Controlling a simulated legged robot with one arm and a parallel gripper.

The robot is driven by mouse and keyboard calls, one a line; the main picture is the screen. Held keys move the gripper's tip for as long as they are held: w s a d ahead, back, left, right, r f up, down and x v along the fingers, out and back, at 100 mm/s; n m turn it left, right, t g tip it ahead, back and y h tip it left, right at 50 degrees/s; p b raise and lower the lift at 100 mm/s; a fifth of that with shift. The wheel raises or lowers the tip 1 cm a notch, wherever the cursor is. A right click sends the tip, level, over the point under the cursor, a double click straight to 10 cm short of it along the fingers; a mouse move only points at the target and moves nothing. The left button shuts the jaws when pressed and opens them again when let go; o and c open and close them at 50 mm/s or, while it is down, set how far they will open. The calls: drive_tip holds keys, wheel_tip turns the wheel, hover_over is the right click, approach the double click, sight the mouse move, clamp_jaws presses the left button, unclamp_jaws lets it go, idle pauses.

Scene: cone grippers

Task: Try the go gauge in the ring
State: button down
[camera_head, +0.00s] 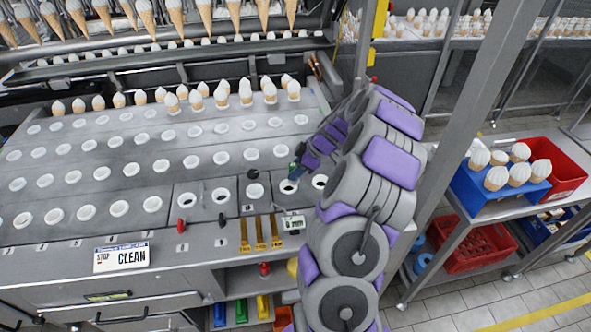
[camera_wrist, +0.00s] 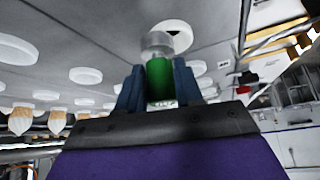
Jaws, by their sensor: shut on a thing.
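My gripper (camera_head: 295,174) is at the front right of the grey work table. It is shut on the green gauge (camera_head: 293,167). In the wrist view, my blue fingers (camera_wrist: 159,85) press on both sides of the green grip (camera_wrist: 160,70), and a pale metallic end (camera_wrist: 157,42) points out past the fingertips. A white ring (camera_head: 289,187) with a dark hole lies just by the gripper. The wrist view shows a ring (camera_wrist: 181,36) just beyond the metallic end, which overlaps its edge in the picture. I cannot tell whether they touch.
A red-handled piece (camera_head: 181,226) and a black-handled piece (camera_head: 222,220) stand on the front panel. Yellow strips (camera_head: 260,233) and a small display (camera_head: 293,224) are near the front edge. Several cones (camera_head: 220,97) stand in rows behind. A grey post (camera_head: 470,130) rises right of my arm.

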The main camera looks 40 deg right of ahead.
drive_tip(key=shift+a+r, duration=0.1)
drive_tip(key=shift+a, duration=0.6)
drive_tip(key=shift+d+f, duration=0.3)
drive_tip(key=shift+d, duration=0.25)
drive_tip(key=shift+a+r, duration=0.15)
drive_tip(key=shift+a, duration=0.3)
drive_tip(key=shift+d, duration=0.35)
drive_tip(key=shift+a+b, duration=0.2)
drive_tip(key=shift+b, duration=0.15)
drive_tip(key=shift+d, duration=0.1)
drive_tip(key=shift+r+n+g+y+b, duration=0.25)
drive_tip(key=shift+n+b, duration=0.55)
drive_tip(key=shift+b, duration=0.9)
idle(3.0)
